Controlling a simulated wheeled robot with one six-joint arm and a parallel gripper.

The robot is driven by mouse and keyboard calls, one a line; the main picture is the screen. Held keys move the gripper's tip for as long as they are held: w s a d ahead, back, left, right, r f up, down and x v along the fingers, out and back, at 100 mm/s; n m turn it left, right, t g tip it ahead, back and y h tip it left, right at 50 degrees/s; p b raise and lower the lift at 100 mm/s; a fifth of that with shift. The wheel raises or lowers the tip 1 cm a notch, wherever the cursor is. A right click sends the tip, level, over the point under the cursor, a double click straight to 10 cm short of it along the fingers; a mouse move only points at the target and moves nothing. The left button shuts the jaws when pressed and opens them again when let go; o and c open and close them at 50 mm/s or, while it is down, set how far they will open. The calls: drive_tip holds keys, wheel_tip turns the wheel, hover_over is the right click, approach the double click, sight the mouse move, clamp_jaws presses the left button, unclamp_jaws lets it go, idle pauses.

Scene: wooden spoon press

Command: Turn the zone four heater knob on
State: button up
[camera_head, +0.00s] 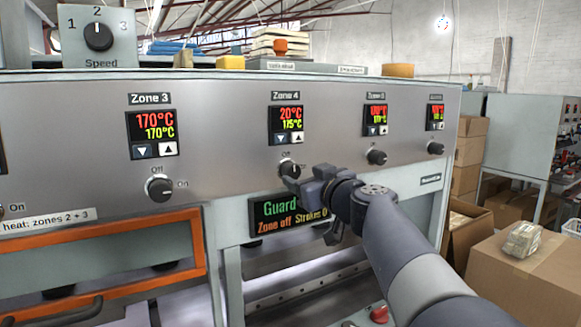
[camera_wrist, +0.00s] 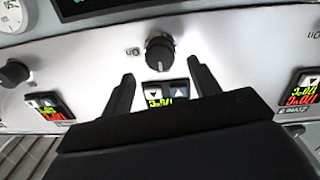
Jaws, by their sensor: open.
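The zone four knob (camera_head: 289,167) is a dark round knob on the grey panel, below the Zone 4 display (camera_head: 287,125), which reads 20°C in red over 175°C. An Off label shows above the knob; its pointer direction is unclear. My gripper (camera_head: 296,184) is at the knob in the head view and partly covers its lower right. In the wrist view, which is upside down, the knob (camera_wrist: 159,50) lies just beyond my gripper (camera_wrist: 161,68), roughly centred between the two spread, empty fingers. I cannot tell whether a finger touches it.
The Zone 3 knob (camera_head: 159,188) is to the left, and another knob (camera_head: 376,157) is to the right. A status screen (camera_head: 286,219) below reads "Guard" and "Zone off", partly hidden by my arm. An orange-framed guard (camera_head: 100,236) and cardboard boxes (camera_head: 535,268) flank the area.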

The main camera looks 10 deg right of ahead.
sight(294, 172)
drive_tip(key=shift+p+x, duration=0.65)
drive_tip(key=shift+x, duration=1.4)
drive_tip(key=c, duration=1)
